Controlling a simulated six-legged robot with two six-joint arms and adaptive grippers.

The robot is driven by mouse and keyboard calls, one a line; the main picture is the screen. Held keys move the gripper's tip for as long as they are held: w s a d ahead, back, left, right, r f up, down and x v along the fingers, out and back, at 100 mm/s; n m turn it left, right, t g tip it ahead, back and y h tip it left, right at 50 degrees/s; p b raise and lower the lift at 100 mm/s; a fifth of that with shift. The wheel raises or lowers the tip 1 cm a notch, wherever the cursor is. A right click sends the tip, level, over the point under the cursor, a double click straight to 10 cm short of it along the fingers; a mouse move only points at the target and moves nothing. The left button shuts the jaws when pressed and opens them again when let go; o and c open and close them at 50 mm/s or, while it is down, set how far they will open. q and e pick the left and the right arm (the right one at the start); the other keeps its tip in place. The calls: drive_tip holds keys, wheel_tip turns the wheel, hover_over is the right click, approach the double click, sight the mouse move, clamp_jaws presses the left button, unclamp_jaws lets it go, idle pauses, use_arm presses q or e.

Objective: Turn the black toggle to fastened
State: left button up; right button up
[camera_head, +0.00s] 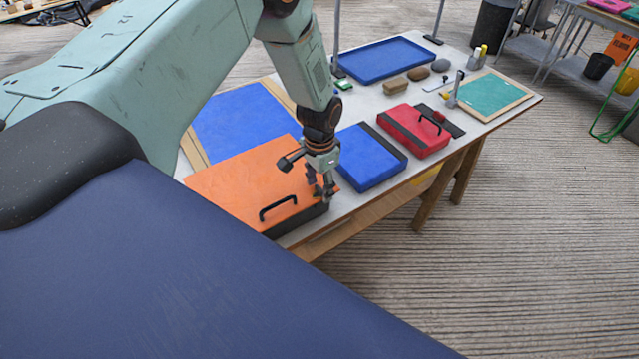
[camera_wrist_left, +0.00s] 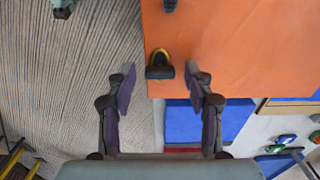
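The orange case (camera_head: 235,185) lies flat at the near edge of the table, with a black handle (camera_head: 278,208) on its near side. In the left wrist view the orange panel (camera_wrist_left: 245,50) fills the upper right. The black toggle (camera_wrist_left: 160,72), with a yellow ring behind it, sits at the panel's lower left corner. My left gripper (camera_head: 323,188) is over the case's near right corner and hides the toggle in the head view. In the wrist view its two fingers stand apart, one on each side of the toggle, with nothing held. Contact with the toggle cannot be told. My right gripper is out of view.
A blue case (camera_head: 367,158) lies close to the right of my left gripper, then a red case (camera_head: 414,130). The floor (camera_head: 520,240) in front of the table is clear.

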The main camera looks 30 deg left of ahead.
sight(319, 188)
use_arm(q)
wheel_tip(319, 188, up, 12)
idle(0.7)
idle(0.4)
drive_tip(key=s+d+f+n+t+b, duration=0.2)
drive_tip(key=s+d+f+b, duration=0.1)
drive_tip(key=f, duration=0.4)
drive_tip(key=s+d+f+n+t+b, duration=0.2)
drive_tip(key=s+d+f+b, duration=0.15)
drive_tip(key=f, duration=0.35)
drive_tip(key=s+d+f+g+b, duration=0.2)
drive_tip(key=s+f+g+b, duration=0.2)
drive_tip(key=s+f+b, duration=1)
drive_tip(key=s+f, duration=0.7)
drive_tip(key=s, duration=0.4)
drive_tip(key=shift+s+n, duration=0.15)
drive_tip(key=shift+n, duration=0.25)
